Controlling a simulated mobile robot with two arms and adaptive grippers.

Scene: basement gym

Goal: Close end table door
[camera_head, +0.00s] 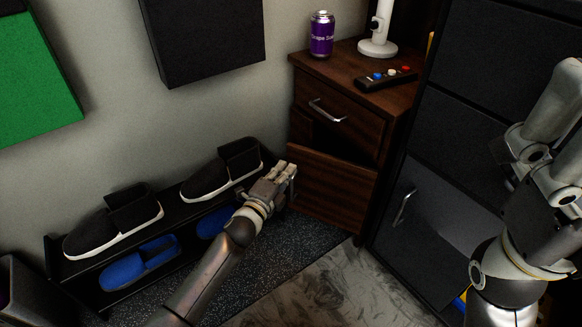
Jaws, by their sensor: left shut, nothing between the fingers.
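The dark wooden end table (313,67) stands against the wall at the centre top. Its drawer has a silver handle (328,110). Below it, the end table door (335,188) stands out from the body, with a dark gap above its top edge, so it looks partly open. My left gripper (291,177) is shut and empty. Its fingertips are at the left edge of the door; I cannot tell if they touch it. The right arm shows at the right edge, but I make out no right fingers.
A purple can (321,35), a white lamp base (378,47) and a remote (386,78) sit on the end table. A black shoe rack (175,202) with black and blue shoes stands left. A dark cabinet (450,150) is close on the right. The grey floor (335,290) in front is clear.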

